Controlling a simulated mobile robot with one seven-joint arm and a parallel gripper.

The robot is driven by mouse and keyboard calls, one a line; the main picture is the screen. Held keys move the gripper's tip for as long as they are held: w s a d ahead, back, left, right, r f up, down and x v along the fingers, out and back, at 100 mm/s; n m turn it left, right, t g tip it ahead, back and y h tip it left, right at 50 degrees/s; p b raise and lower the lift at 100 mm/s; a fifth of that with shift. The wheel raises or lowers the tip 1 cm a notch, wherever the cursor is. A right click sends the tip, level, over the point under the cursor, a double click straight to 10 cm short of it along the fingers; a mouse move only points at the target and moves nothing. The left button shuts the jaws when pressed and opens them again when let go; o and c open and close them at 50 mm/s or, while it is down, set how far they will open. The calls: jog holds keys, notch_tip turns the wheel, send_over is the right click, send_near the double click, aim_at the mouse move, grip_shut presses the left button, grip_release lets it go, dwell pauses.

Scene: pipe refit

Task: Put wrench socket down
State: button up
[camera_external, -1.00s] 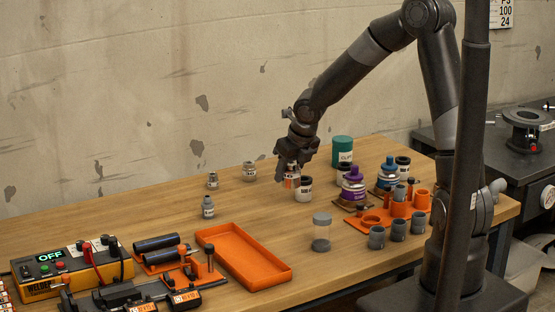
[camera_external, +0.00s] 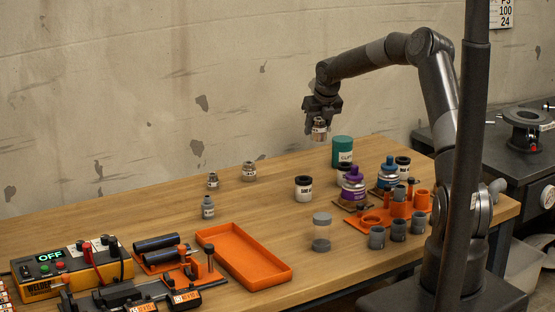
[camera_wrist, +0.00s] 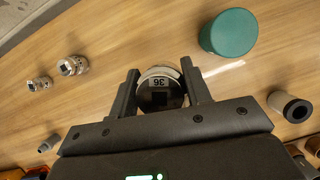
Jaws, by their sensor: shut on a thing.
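My gripper (camera_external: 320,119) is shut on a silver wrench socket (camera_external: 319,130) and holds it in the air above the back of the table. In the wrist view the socket (camera_wrist: 160,90) sits between the two fingers of my gripper (camera_wrist: 160,88), with its square drive hole and the mark 36 facing the camera.
An orange tray (camera_external: 282,276) lies empty at the table's front. An orange rack (camera_external: 357,222) with grey fittings is at right. Bare wood (camera_external: 150,212) lies at left.

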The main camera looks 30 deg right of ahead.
jog(key=w+d, duration=0.2)
jog(key=d, duration=0.2)
jog(key=shift+m, duration=0.3)
jog(key=w+a+f, duration=0.2)
jog(key=a, duration=0.1)
jog(key=w+a+f, duration=0.2)
jog(key=a+f, duration=0.1)
jog(key=w+a+f, duration=0.2)
jog(key=a, duration=0.1)
jog(key=shift+w+f, duration=0.1)
jog(key=shift+f, duration=2.15)
jog(key=shift+f, duration=0.1)
jog(key=o, duration=1.3)
jog(key=shift+c, duration=0.2)
